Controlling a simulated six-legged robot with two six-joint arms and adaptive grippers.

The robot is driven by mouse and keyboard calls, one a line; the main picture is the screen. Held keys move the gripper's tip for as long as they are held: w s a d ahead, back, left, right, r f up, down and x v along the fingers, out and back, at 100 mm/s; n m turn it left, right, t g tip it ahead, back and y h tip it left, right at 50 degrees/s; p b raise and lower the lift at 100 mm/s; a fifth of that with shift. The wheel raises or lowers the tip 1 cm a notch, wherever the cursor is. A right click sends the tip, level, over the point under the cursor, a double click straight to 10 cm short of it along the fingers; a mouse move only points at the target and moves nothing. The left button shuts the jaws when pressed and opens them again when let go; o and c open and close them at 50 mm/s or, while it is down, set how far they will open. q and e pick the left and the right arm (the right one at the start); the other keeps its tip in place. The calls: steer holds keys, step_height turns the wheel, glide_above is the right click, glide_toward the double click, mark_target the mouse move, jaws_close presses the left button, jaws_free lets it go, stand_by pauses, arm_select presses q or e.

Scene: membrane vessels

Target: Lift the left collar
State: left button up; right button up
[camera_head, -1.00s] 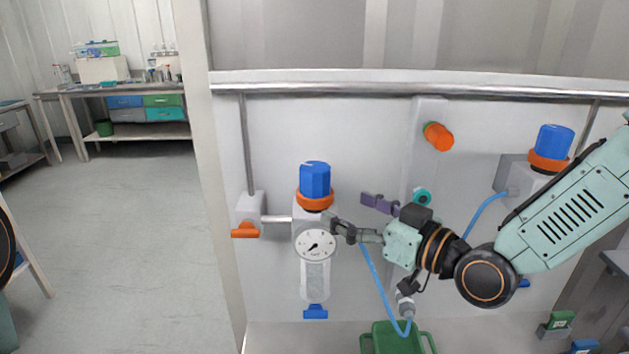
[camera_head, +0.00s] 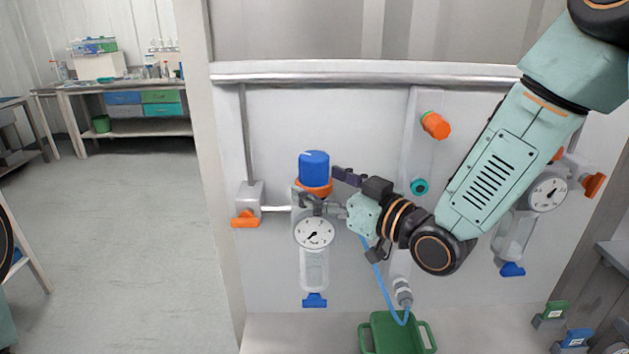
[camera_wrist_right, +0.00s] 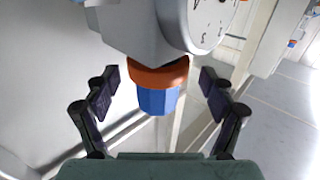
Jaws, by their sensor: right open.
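The left vessel has a blue cap (camera_head: 314,166) with an orange collar (camera_head: 314,188) just below it, above a round gauge (camera_head: 315,231) and clear bowl. My right gripper (camera_head: 326,188) is open at the collar, with one dark finger to its upper right and the other low in front of it. In the right wrist view, the collar (camera_wrist_right: 158,76) and blue cap (camera_wrist_right: 158,100) show in the gap between the spread fingers (camera_wrist_right: 159,86); gaps remain on both sides. My left gripper is not in view.
An orange lever (camera_head: 246,219) is left of the vessel. An orange knob (camera_head: 435,125) and teal fitting (camera_head: 419,187) sit on the panel. A blue hose (camera_head: 376,277) hangs to a green container (camera_head: 390,335). My arm partly hides the right vessel (camera_head: 547,193).

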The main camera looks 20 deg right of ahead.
steer(key=shift+w+a+f, duration=0.15)
steer(key=shift+w+a, duration=0.05)
steer(key=shift+w, duration=0.6)
steer(key=shift+w+a, duration=0.25)
steer(key=shift+w, duration=0.1)
steer(key=shift+s, duration=0.3)
steer(key=shift+w, duration=0.25)
steer(key=c, duration=1.7)
steer(key=shift+r+p, duration=0.5)
steer(key=shift+r, duration=0.3)
